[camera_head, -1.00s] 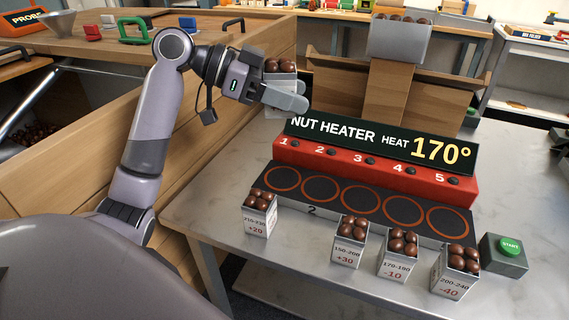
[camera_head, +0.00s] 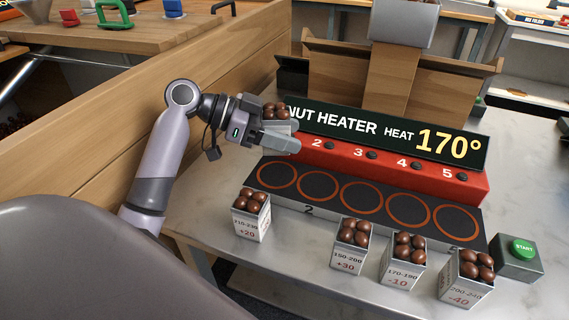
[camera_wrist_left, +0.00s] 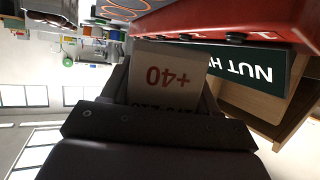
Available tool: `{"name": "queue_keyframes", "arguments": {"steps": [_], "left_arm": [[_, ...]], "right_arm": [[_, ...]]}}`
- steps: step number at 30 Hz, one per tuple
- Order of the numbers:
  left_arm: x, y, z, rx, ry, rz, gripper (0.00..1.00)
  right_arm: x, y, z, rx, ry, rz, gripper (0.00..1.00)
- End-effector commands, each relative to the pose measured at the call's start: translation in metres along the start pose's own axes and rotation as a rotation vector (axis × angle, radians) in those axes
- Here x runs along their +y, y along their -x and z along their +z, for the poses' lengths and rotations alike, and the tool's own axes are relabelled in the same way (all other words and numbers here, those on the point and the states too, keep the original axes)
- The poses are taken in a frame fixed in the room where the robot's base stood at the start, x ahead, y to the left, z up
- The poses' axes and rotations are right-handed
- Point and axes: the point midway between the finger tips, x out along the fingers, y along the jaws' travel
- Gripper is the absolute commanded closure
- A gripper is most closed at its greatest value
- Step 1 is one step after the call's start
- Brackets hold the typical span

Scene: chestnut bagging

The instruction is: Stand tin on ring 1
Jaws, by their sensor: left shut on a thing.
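My left gripper (camera_head: 281,142) is shut on a tin (camera_head: 276,112) of brown chestnuts. It holds the tin in the air, at the left end of the heater's red panel. In the left wrist view the held tin (camera_wrist_left: 168,84) shows a "+40" label, upside down, between the fingers. The nut heater (camera_head: 405,165) has a row of several orange rings on a dark plate. Ring 1 (camera_head: 277,174), the leftmost, is bare and lies below the gripper in the picture. The gripper hides knob 1. My right gripper is not in view.
Several other filled tins stand in front of the heater: a +20 tin (camera_head: 251,214), a +30 tin (camera_head: 352,246), a -10 tin (camera_head: 403,262) and a -40 tin (camera_head: 466,279). A green START button (camera_head: 523,249) is at the right. All rings are empty.

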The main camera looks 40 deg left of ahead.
Motion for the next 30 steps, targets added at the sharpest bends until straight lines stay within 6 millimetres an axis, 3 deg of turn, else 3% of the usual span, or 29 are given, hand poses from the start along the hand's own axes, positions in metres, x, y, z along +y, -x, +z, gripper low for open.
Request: {"name": "queue_keyframes", "arguments": {"steps": [3, 8, 15, 28, 29, 30], "left_arm": [[0.000, -0.008, 0.018, 0.002, 0.001, 0.000, 0.74], [0.000, -0.013, 0.029, 0.002, 0.000, 0.000, 0.74], [0.000, -0.025, 0.061, 0.002, 0.002, 0.001, 0.74], [0.000, -0.028, 0.068, 0.001, -0.001, 0.000, 0.74], [0.000, -0.028, 0.067, 0.001, -0.001, 0.000, 0.31], [0.000, -0.028, 0.067, 0.001, -0.001, 0.000, 0.30]], "right_arm": [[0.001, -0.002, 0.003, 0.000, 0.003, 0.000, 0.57], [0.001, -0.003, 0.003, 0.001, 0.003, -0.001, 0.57], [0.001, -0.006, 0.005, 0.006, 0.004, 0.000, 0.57], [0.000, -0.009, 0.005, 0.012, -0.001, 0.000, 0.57], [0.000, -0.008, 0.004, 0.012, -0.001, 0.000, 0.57], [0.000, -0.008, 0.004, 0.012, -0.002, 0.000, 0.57]]}}
